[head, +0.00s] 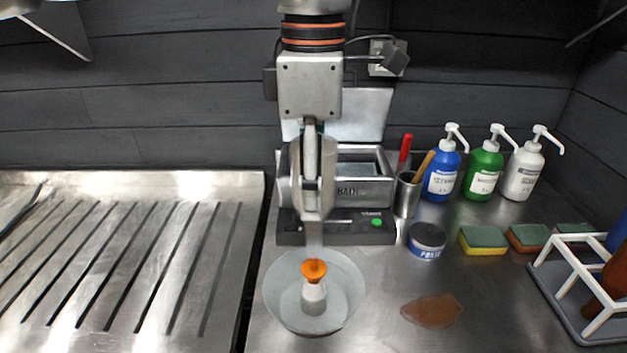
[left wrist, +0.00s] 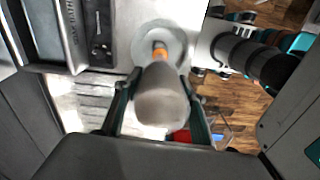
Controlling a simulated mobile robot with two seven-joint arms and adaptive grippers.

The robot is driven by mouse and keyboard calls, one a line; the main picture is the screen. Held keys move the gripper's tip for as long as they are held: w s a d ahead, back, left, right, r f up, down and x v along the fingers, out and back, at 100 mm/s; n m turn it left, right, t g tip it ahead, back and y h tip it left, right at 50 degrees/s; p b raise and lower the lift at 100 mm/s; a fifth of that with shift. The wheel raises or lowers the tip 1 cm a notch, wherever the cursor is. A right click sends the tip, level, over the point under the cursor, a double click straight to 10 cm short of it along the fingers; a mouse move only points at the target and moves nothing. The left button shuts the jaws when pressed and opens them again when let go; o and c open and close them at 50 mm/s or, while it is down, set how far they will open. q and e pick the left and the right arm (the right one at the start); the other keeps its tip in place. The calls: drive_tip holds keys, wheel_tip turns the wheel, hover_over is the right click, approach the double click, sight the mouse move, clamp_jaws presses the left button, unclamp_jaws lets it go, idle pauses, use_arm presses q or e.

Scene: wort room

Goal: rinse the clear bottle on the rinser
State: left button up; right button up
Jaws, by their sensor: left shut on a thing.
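My left gripper (head: 313,205) comes down from the top of the head view and is shut on the clear bottle (head: 314,238). It also shows in the left wrist view (left wrist: 160,105), with a finger on either side of the bottle (left wrist: 162,97). The bottle is upside down, its narrow end toward the rinser (head: 280,305). The rinser is a pale round bowl with an orange-topped white post (head: 314,270) at its middle. The bottle's neck lines up with the orange top; I cannot tell if they touch. My right gripper is not in view.
A ribbed steel drainer (head: 130,260) is at left. Blue (head: 441,172), green (head: 484,170) and white (head: 523,172) pump bottles, sponges (head: 483,240) and a white rack (head: 565,265) are at right. A brown patch (head: 432,310) lies nearby.

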use_arm(q)
drive_tip(key=shift+f+b, duration=0.35)
drive_tip(key=shift+f, duration=1.25)
idle(0.7)
drive_tip(key=shift+f, duration=0.4)
drive_tip(key=shift+f+b, duration=0.35)
drive_tip(key=shift+f, duration=0.35)
idle(0.4)
drive_tip(key=shift+r+p, duration=1.1)
